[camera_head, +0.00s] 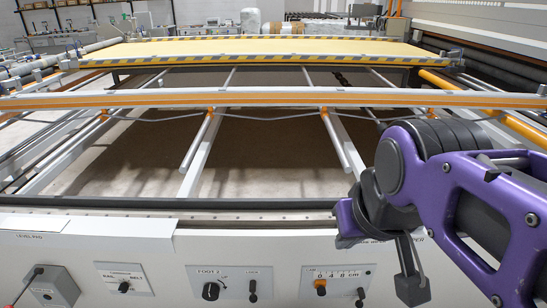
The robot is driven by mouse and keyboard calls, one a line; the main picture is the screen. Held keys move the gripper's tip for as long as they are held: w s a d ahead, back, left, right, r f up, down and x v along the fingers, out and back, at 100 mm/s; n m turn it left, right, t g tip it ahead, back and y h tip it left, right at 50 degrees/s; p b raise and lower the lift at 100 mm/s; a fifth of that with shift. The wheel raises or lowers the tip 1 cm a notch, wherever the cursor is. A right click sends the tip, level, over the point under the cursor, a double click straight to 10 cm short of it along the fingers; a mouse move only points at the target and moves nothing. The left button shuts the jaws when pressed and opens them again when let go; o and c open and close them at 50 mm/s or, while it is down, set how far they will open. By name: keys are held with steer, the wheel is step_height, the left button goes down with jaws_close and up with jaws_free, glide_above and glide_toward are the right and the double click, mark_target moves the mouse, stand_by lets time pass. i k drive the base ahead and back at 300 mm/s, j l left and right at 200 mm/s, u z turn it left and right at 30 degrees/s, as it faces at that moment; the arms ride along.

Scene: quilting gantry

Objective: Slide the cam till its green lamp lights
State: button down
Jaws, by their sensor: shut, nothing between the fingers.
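A grey control panel (230,258) runs along the front. Its plate marked "0 4 8 cm" carries an orange knob (320,287) at the left and a black toggle (360,297) at the lower right. I cannot tell which part is the cam, and I see no lit green lamp. My gripper (411,288) hangs below my purple wrist at the right, its dark fingertips shut and empty. It is right of the scale plate in the picture, seemingly apart from it. My wrist hides part of the panel and a label ending in "PPER".
The panel also has a grey box with a lever (50,288), a "RAIL BELT" switch (124,286) and a "FOOT" dial (211,291). An orange rail (250,98) crosses behind, with a yellow quilting bed (260,49) beyond.

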mark_target(320, 285)
steer(key=i+l+z, duration=0.15)
steer(key=k+l+u, duration=0.1)
steer(key=l+u, duration=0.35)
steer(key=l, duration=0.35)
steer(key=l+z, duration=0.2)
steer(key=l, duration=0.55)
steer(key=k+j+z, duration=0.15)
steer(key=j+z, duration=0.25)
steer(key=l, duration=0.45)
steer(key=i+u, duration=0.2)
steer(key=u, duration=0.2)
